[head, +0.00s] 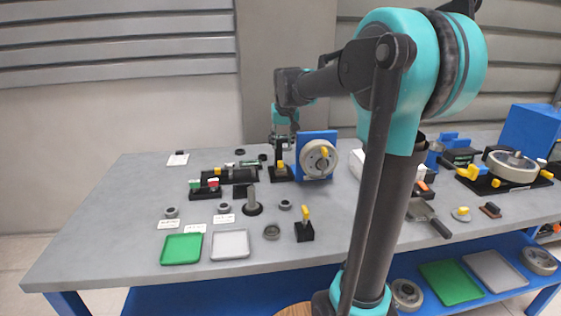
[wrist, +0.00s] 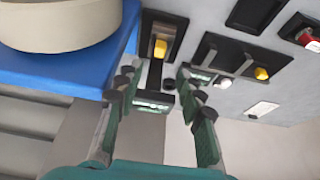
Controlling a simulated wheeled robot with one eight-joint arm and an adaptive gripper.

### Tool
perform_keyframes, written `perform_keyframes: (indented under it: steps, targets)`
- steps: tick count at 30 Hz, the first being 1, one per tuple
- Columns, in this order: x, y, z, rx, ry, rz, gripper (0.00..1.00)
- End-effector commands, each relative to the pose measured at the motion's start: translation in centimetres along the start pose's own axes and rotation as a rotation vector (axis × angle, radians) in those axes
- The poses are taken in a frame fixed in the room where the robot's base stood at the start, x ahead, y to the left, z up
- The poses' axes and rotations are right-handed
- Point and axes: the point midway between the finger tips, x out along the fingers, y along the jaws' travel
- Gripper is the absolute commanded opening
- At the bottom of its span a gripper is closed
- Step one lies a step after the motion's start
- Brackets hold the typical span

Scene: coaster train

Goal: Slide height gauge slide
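The height gauge appears to be the small dark upright device in the wrist view (wrist: 155,75), with a yellow knob (wrist: 160,47) as its likely slide. In the head view its black base (head: 281,175) stands left of a blue block, with the yellow knob low on it. My gripper (wrist: 157,83) is open, its two fingers apart on either side of the gauge's dark column. The yellow knob lies beyond the fingertips in the wrist view. I cannot tell whether either finger touches the column. In the head view my gripper (head: 281,147) is above the gauge and its upper part is hidden.
A blue block with a round grey wheel (head: 319,157) stands close on the gauge's right in the head view. A dark fixture (head: 230,175) lies to its left. Green (head: 181,249) and grey (head: 230,244) trays lie at the front. The left tabletop is mostly clear.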

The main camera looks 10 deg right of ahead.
Motion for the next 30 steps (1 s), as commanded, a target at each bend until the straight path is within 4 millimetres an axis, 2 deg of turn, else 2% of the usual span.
perform_keyframes:
  steps: [1,9,15,21,30]
  targets:
    - [1.1,0.0,-0.1,0.000,0.000,0.000,0.38]
    - [6.4,0.0,-0.1,0.000,0.000,0.000,0.38]
    - [9.3,0.0,-0.1,0.000,0.000,0.000,0.38]
    - [10.6,0.0,0.0,0.000,0.000,0.000,0.38]
    - [10.7,0.0,0.0,0.000,0.000,0.000,0.37]
